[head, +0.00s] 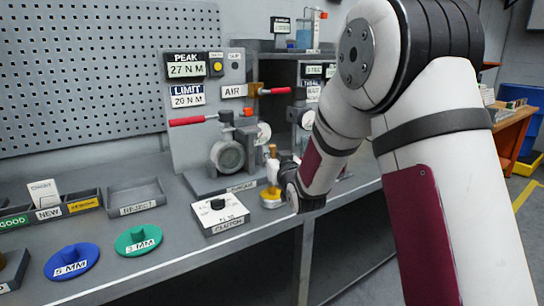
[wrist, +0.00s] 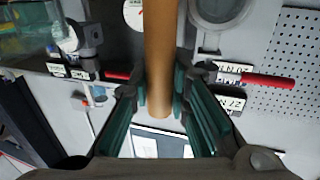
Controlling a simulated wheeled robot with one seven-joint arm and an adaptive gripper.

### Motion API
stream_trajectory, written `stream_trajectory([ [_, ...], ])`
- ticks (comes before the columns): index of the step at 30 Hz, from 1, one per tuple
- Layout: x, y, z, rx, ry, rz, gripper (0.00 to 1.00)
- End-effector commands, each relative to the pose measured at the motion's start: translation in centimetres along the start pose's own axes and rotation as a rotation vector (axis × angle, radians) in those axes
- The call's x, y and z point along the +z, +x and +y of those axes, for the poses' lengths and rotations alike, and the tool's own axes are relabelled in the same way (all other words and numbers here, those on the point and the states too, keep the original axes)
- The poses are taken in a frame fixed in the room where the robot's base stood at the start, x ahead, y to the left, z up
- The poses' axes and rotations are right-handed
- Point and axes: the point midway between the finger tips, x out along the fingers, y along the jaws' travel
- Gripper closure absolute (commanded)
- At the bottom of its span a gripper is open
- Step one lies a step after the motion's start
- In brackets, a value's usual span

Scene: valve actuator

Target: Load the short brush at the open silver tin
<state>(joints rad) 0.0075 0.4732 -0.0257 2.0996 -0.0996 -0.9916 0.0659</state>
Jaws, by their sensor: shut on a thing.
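A brown wooden handle (wrist: 158,55), which I take for the short brush, stands between the two green-padded fingers of my gripper (wrist: 160,90) in the wrist view. My gripper is shut on it. In the head view a short brown handle (head: 272,151) shows upright above a white and yellow part, beside the end of my arm, with a small yellowish base (head: 270,197) below it on the bench. My forearm and wrist hide most of the gripper there. The brush's bristles are not clear in either view. I cannot make out an open silver tin.
Behind stands a valve rig with a round body (head: 228,155) and red lever (head: 187,121). Shelves stand behind my arm.

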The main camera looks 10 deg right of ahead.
Motion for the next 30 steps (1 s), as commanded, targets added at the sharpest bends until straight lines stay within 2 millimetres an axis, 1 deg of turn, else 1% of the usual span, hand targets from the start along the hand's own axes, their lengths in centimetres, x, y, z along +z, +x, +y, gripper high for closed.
stream_trajectory([
  [1,-0.7,0.0,0.0,0.000,0.000,0.005,1.00],
  [6,-2.2,0.0,0.0,0.000,0.000,0.010,1.00],
  [21,-5.9,0.0,0.0,0.000,0.000,0.014,1.00],
  [25,-6.5,0.0,0.0,-0.001,0.000,0.014,1.00],
  [30,-6.5,0.0,0.0,-0.001,0.000,0.013,1.00],
])
